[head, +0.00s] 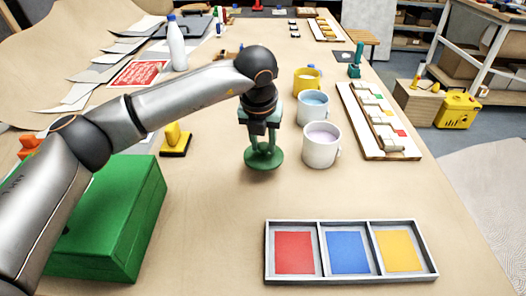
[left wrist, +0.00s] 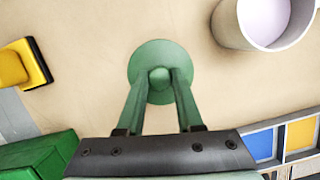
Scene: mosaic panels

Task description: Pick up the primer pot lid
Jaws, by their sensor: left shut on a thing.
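The primer pot lid is a round green disc with a small knob (head: 263,160); it also shows in the left wrist view (left wrist: 150,58). My left gripper (head: 263,146) points down from above, its green fingers shut on the lid's knob. The knob is partly hidden between the fingertips (left wrist: 160,78). I cannot tell whether the disc touches the table or hangs just above it. An open white pot (head: 321,148) with pale lilac contents stands just right of the lid, apart from it. My right gripper is out of view.
Pale blue (head: 312,108) and yellow (head: 306,80) mugs stand behind the white pot. A tray with red, blue and yellow panels (head: 350,277) lies in front. A green box (head: 130,215) and a yellow-handled block (head: 176,142) are left. Table between lid and tray is clear.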

